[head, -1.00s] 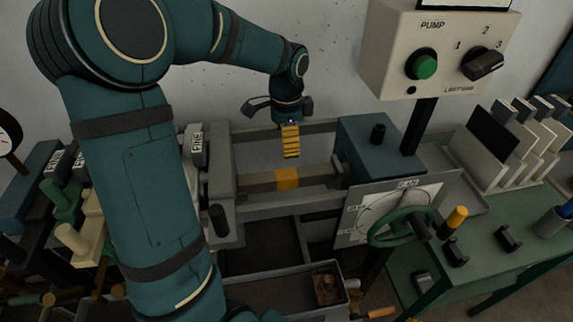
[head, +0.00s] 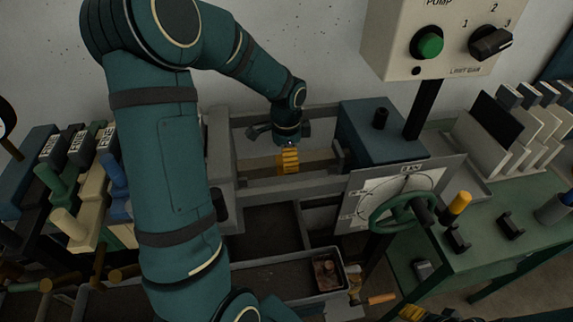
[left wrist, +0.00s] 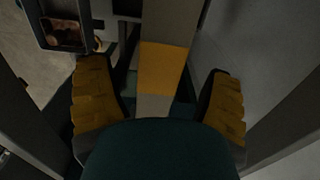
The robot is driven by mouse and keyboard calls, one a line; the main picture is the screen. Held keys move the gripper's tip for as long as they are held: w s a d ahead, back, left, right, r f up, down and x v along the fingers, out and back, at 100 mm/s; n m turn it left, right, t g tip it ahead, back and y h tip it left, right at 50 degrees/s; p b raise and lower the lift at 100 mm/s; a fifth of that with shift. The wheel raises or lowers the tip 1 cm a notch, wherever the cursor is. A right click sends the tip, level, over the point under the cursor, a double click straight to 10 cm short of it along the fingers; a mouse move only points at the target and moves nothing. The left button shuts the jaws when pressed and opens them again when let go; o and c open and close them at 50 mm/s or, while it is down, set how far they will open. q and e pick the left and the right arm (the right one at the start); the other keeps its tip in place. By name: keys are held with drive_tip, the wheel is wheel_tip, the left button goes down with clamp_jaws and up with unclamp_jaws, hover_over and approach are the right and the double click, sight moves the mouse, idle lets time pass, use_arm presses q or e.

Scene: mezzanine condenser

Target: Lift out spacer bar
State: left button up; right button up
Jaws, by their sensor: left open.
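The spacer bar (head: 318,159) is a pale bar with a yellow-orange band, lying level between a grey block and a blue block. My left gripper (head: 288,160) points down over its middle. In the left wrist view, the open left gripper (left wrist: 157,80) has one yellow ribbed finger on each side of the bar (left wrist: 168,68), with gaps between. The fingers partly hide the band in the head view. A ribbed yellow piece at the bottom edge looks like the tip of my right gripper (head: 411,313); its opening does not show.
Grey rails run in front of and behind the bar. The blue block (head: 385,140) and a panel with a green handwheel (head: 395,212) stand right of it. A tray (head: 270,278) lies below, and the pump control box (head: 445,40) hangs above right.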

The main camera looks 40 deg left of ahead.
use_arm(q)
wheel_tip(320, 180, down, 2)
drive_tip(key=shift+f, duration=0.25)
clamp_jaws()
drive_tip(key=shift+r, duration=0.15)
